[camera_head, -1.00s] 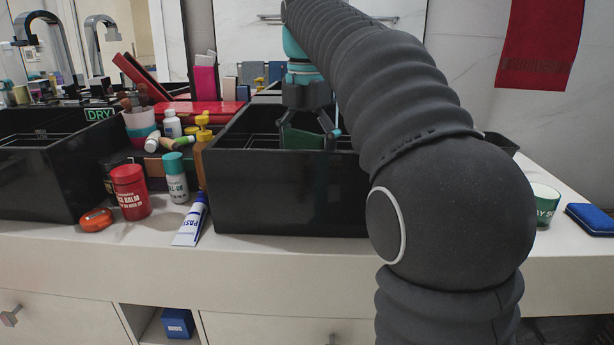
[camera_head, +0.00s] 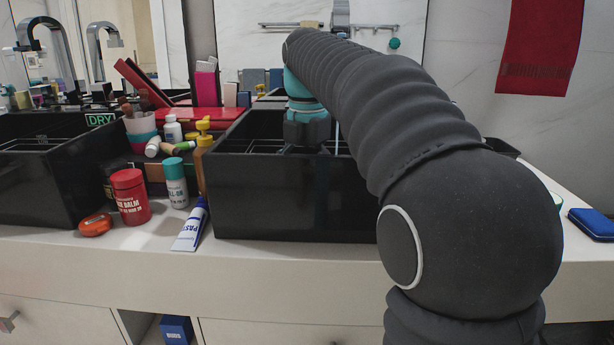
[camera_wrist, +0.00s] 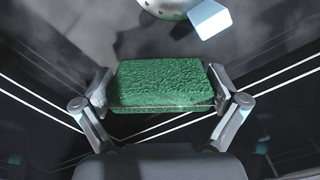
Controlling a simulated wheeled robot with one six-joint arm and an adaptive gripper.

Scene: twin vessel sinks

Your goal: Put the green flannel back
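The green flannel (camera_wrist: 165,84) is a thick folded block in the wrist view. It lies between the two fingers of my gripper (camera_wrist: 163,95), which press against its left and right ends. In the head view my gripper (camera_head: 306,138) reaches down into the black right-hand sink (camera_head: 290,200). There its fingertips and the flannel are hidden behind the sink's front wall. Thin pale bars (camera_wrist: 270,75) cross the sink beneath the flannel in the wrist view.
A round metal drain (camera_wrist: 165,8) and a pale blue block (camera_wrist: 209,18) lie deeper in the sink. The left sink (camera_head: 45,185) bears a "DRY" label.

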